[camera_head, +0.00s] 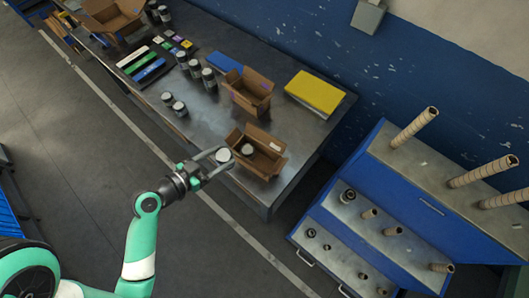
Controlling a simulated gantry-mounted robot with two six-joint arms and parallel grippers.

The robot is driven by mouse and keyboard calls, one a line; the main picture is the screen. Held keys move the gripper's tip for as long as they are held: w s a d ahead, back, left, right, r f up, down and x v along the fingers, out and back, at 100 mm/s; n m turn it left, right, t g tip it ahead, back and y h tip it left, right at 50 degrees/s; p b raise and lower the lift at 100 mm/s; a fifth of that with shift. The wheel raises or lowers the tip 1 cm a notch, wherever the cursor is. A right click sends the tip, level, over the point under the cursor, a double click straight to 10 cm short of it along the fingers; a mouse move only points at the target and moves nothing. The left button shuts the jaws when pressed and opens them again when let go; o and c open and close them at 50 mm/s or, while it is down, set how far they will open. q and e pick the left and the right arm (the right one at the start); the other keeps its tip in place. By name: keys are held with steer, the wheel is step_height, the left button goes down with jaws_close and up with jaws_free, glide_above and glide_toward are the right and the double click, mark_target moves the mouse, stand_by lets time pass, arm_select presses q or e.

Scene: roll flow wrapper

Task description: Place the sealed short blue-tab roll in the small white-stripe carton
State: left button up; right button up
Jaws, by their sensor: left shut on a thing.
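My left gripper (218,163) is over the front edge of the metal table, shut on a short roll with a pale round end (223,155). The blue tab and the seal on it are too small to make out. Just right of it stands an open brown carton (268,163) with its flaps out and a small white mark on it; I take it for the small white-stripe carton. Another pale-ended roll (247,149) shows at this carton's left side, seemingly inside. The held roll is apart from the carton, to its left. My right gripper is not in view.
A second open carton (250,92) stands behind, with a yellow box (315,92) to its right. Several dark rolls (194,68) stand further left on the table (215,115). A blue stepped rack (405,190) with brown tubes stands at the right.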

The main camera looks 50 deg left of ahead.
arm_select(q)
steer(key=shift+s+a, duration=0.1)
steer(key=shift+a, duration=0.2)
steer(key=shift+d+f, duration=0.1)
steer(key=shift+d, duration=0.05)
steer(key=w+d+f+b, duration=0.3)
steer(key=w+f+b, duration=0.6)
steer(key=w+f, duration=0.3)
steer(key=shift+w+d+f+b, duration=0.35)
steer(key=shift+w+f+b, duration=0.05)
steer(key=shift+w, duration=0.35)
